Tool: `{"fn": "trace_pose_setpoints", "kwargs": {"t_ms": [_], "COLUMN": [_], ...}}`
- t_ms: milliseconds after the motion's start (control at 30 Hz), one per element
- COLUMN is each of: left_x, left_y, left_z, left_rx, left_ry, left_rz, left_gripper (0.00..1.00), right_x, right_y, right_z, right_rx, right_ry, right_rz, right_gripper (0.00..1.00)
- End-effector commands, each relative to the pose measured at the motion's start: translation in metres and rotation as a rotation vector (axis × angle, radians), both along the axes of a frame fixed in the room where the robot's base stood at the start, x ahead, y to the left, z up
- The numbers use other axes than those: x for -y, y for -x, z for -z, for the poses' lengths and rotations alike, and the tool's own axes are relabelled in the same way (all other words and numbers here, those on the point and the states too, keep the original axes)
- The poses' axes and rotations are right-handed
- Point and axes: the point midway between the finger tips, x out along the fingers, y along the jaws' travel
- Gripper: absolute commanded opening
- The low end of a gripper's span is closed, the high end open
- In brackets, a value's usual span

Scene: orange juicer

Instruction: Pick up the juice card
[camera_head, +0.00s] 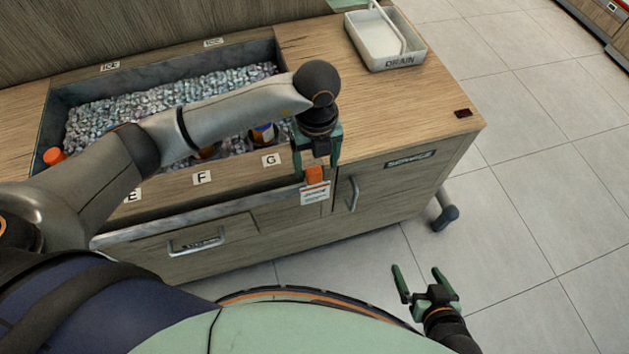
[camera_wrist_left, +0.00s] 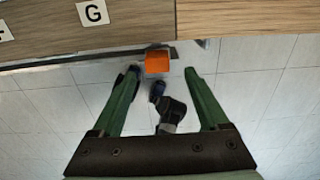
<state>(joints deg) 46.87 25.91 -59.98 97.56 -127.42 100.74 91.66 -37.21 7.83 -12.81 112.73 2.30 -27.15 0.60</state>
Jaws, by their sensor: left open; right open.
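The juice card (camera_head: 315,193) is a white card with an orange upper part. It hangs at the front edge of the wooden counter, right of the letter G label. In the left wrist view its orange top (camera_wrist_left: 157,61) shows ahead, between the fingertips. My left gripper (camera_head: 317,172) is open and points down just above the card, with one finger on each side of the orange part. The left wrist view shows the same open fingers (camera_wrist_left: 160,72). I cannot tell whether they touch the card. My right gripper (camera_head: 417,271) is open and empty over the floor at the lower right.
An ice bin (camera_head: 150,97) with bottles in it is sunk in the counter (camera_head: 400,110), behind my left arm. A white DRAIN tray (camera_head: 383,45) stands at the back right. A small dark red object (camera_head: 463,113) lies near the right edge. A cabinet handle (camera_head: 353,194) sticks out beside the card.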

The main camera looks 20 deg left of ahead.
Motion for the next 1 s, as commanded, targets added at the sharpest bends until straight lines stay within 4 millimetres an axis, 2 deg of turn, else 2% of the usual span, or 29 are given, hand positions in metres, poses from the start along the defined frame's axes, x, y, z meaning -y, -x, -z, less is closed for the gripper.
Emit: {"fn": "trace_pose_setpoints", "kwargs": {"t_ms": [200,300,633,1000], "left_x": [-0.010,-0.009,-0.009,-0.009], "left_y": [-0.007,-0.007,-0.007,-0.007], "left_z": [0.031,0.044,0.050,0.050], "left_rx": [-0.005,-0.004,-0.001,-0.002], "left_ry": [-0.002,0.001,0.001,0.001], "left_rz": [-0.003,0.000,0.001,0.001], "left_gripper": [0.78,0.78,0.78,0.36], "right_x": [0.000,-0.001,-0.002,-0.002], "right_y": [0.000,0.001,0.001,0.000], "right_z": [0.002,0.003,0.002,0.002], "right_rx": [-0.001,-0.002,-0.002,0.000], "right_ry": [0.000,-0.001,-0.002,-0.002], "right_rz": [-0.001,-0.003,-0.005,-0.005], "right_gripper": [0.99,0.99,0.99,0.99]}}
